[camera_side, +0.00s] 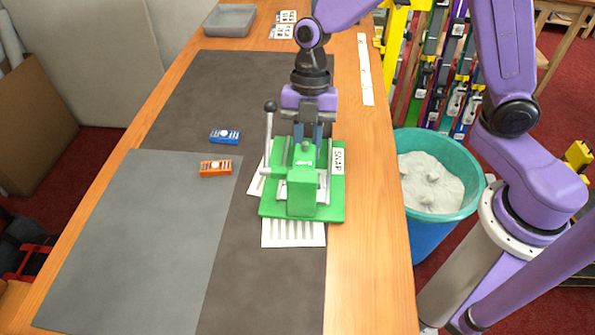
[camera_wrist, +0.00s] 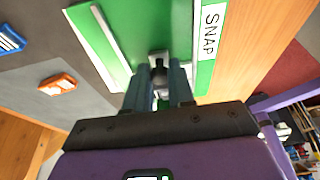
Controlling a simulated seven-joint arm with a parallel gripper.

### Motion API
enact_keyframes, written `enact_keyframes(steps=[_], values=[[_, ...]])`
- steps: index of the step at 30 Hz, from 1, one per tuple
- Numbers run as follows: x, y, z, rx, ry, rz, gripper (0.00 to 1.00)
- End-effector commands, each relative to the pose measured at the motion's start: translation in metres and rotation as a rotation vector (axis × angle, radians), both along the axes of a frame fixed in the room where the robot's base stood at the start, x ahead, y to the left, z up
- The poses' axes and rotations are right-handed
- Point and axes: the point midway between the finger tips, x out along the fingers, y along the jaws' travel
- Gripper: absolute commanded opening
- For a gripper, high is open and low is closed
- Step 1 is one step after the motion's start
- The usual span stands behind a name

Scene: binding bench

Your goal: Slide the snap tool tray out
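The snap tool is a green press. Its block (camera_side: 302,190) stands on a green base (camera_side: 335,205) on the bench, with a SNAP label on the base. A black-knobbed lever (camera_side: 269,125) rises at its left. My gripper (camera_side: 312,138) points down at the far end of the press, its fingers apart. In the wrist view my gripper (camera_wrist: 160,72) has one finger on each side of a small dark knob (camera_wrist: 158,58) beside the green base. I cannot tell whether the fingers press on it. The tray cannot be clearly made out; the press and fingers hide that part.
White sheets (camera_side: 293,235) lie partly under the press. A blue block (camera_side: 225,136) and an orange block (camera_side: 216,168) lie to its left. A grey bin (camera_side: 229,20) stands at the back. A teal bucket (camera_side: 412,150) stands right of the bench.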

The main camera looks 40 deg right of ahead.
Motion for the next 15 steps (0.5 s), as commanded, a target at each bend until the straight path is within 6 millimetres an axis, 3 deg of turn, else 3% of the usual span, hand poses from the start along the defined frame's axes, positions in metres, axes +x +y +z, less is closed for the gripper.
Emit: enact_keyframes(steps=[15], values=[[0.0064, -0.0061, 0.0000, 0.000, 0.000, -0.002, 0.09]])
